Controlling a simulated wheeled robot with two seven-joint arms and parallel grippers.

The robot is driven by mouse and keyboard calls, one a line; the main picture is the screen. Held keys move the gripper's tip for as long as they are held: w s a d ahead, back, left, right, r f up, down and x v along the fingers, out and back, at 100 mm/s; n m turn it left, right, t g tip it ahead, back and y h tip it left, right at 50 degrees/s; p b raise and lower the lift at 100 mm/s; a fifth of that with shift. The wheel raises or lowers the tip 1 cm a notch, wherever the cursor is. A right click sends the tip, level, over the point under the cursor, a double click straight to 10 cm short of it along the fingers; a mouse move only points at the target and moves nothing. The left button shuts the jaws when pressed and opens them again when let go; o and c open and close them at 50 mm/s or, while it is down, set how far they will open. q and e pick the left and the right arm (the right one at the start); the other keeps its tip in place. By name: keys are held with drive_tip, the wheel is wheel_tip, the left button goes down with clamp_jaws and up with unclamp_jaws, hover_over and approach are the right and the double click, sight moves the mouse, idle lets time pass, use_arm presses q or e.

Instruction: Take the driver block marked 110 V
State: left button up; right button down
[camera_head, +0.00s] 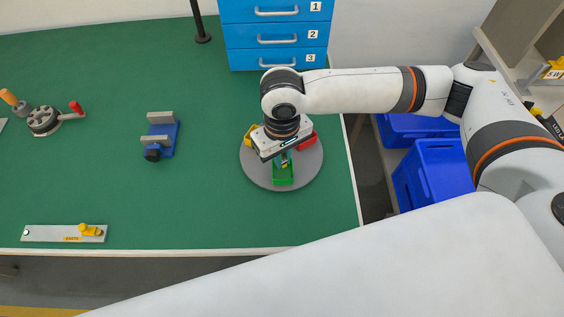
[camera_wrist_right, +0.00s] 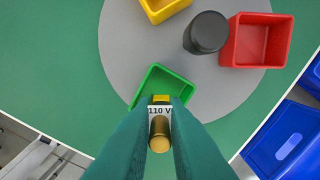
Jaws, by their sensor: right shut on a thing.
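My right gripper (camera_head: 284,162) is over the front of a round grey turntable (camera_head: 257,174), pointing down. In the right wrist view its teal fingers (camera_wrist_right: 158,140) are shut on the driver block (camera_wrist_right: 160,110), whose white label reads 110 V. The block has a yellow end and a brass-coloured round part. It overlaps the near side of an open green bin (camera_wrist_right: 172,82), also seen in the head view (camera_head: 283,177). Whether the block touches the bin I cannot tell. The fingers hide part of the block. My left gripper is out of view.
A red bin (camera_wrist_right: 257,42), a yellow bin (camera_wrist_right: 160,8) and a dark upright cylinder (camera_wrist_right: 207,32) share the turntable. A blue vise (camera_head: 161,137) stands left of it, blue drawers (camera_head: 277,38) behind, blue crates (camera_head: 436,172) right. The green table between vise and turntable is clear.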

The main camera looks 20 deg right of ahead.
wheel_tip(320, 180, up, 6)
drive_tip(key=shift+f, duration=0.15)
drive_tip(key=shift+r+p, duration=0.6)
drive_tip(key=shift+p, duration=0.15)
drive_tip(key=shift+r+p, duration=1.7)
drive_tip(key=shift+p, duration=0.8)
